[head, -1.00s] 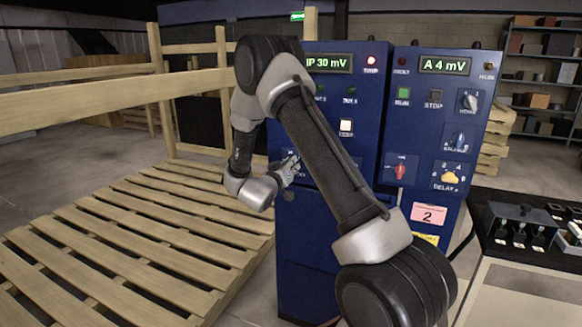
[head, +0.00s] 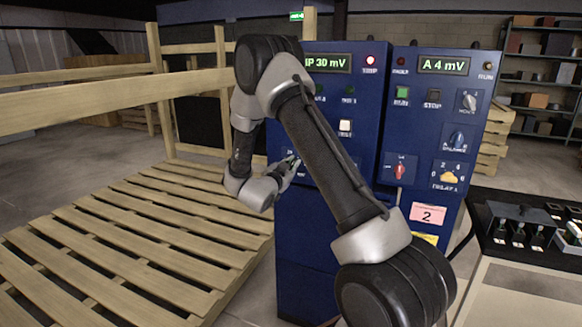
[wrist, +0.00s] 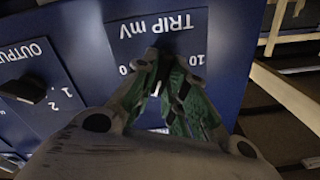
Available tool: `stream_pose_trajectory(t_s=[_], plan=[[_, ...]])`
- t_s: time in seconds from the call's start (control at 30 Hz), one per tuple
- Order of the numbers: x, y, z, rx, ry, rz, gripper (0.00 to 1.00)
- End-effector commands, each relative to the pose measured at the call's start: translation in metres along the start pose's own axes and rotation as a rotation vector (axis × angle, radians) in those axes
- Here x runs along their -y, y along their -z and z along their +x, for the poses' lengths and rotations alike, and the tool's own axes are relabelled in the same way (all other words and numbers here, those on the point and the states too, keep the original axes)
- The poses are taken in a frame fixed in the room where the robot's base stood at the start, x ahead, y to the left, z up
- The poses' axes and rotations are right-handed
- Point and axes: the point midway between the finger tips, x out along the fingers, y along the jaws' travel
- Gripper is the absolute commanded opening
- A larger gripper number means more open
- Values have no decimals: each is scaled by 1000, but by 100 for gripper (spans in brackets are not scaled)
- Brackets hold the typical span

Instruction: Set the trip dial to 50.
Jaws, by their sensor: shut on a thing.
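The left blue cabinet (head: 320,225) carries a green-lit display (head: 328,63) ending in "IP 30 mV"; my arm covers its left end. In the wrist view, a panel marked "TRIP mV" (wrist: 155,40) shows upside down, with scale figures beside my fingers. My gripper (wrist: 168,88) is shut on the trip dial there, and its fingers hide nearly all of the dial, so its pointer cannot be read. In the head view my gripper (head: 290,165) is at the lower left of the cabinet front.
A dark output knob (wrist: 25,90) sits beside the trip panel. The right cabinet (head: 440,125) reads "A 4 mV" and has a red knob (head: 399,171) and a yellow delay knob (head: 449,177). A wooden pallet (head: 130,245) lies left; a bench (head: 530,285) stands right.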

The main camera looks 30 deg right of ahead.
Motion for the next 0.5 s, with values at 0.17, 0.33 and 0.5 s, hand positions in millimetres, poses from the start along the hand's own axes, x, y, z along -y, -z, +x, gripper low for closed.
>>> stream_pose_trajectory(t_s=[0.17,0.33,0.5], plan=[[-1,0,0,1,0,59,0],[-1,0,0,1,0,86,0],[-1,0,0,1,0,93,0]])
